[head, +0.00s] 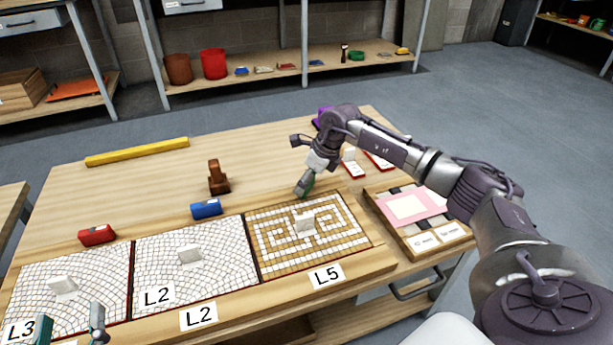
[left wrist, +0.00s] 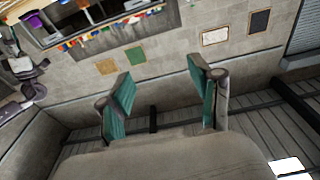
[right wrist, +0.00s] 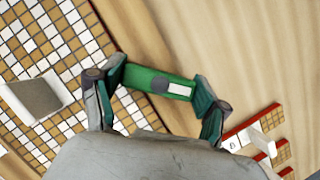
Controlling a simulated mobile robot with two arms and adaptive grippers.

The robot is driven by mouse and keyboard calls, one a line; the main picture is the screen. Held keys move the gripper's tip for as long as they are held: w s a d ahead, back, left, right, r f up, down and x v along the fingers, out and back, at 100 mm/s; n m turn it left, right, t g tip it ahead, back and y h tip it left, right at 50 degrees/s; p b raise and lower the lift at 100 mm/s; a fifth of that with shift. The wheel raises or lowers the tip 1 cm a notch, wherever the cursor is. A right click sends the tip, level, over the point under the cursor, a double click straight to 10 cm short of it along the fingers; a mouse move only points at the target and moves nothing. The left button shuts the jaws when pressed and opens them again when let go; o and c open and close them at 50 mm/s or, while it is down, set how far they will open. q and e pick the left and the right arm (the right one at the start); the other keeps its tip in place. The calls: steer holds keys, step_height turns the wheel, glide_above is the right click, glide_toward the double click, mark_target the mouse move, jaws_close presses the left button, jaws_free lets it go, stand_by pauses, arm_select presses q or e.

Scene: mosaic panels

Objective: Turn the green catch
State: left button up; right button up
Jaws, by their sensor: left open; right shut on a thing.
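The green catch (right wrist: 160,83) is a small green block with a grey round spot and a white label. It lies at the back edge of the brown-and-white mosaic panel (head: 270,257) labelled L5. My right gripper (right wrist: 158,95) is shut on the green catch, one finger at each end. In the head view my right gripper (head: 304,185) hides most of the catch. My left gripper (head: 70,328) is open and empty at the front left; in the left wrist view its fingers (left wrist: 165,98) stand apart, facing the room.
A blue catch (head: 206,209) and a red catch (head: 97,235) lie behind the two white panels. A brown stamp-like tool (head: 218,178) and a yellow bar (head: 138,151) are farther back. A tray with a pink card (head: 437,202) is at right. Small red-edged sample pieces (right wrist: 252,130) lie near my right gripper.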

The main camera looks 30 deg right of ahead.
steer(key=n+y, duration=0.1)
steer(key=n, duration=0.1)
steer(key=shift+n+g, duration=0.3)
steer(key=shift+n, duration=0.1)
steer(key=shift+n+g, duration=0.3)
steer(key=shift+n, duration=0.6)
steer(key=shift+n+g+y, duration=0.4)
steer(key=shift+n, duration=0.7)
arm_select(q)
steer(key=shift+s+d+r+t+h+b, duration=0.15)
steer(key=shift+r+t+b, duration=0.1)
steer(key=shift+r+t, duration=0.3)
steer(key=shift+s+r+t+h+b, duration=0.1)
steer(key=shift+r+t+h+b, duration=0.2)
steer(key=shift+r, duration=0.45)
arm_select(e)
steer(key=shift+n+g, duration=0.4)
steer(key=shift+n, duration=0.7)
steer(key=o, duration=1.2)
steer(key=shift+c, duration=0.2)
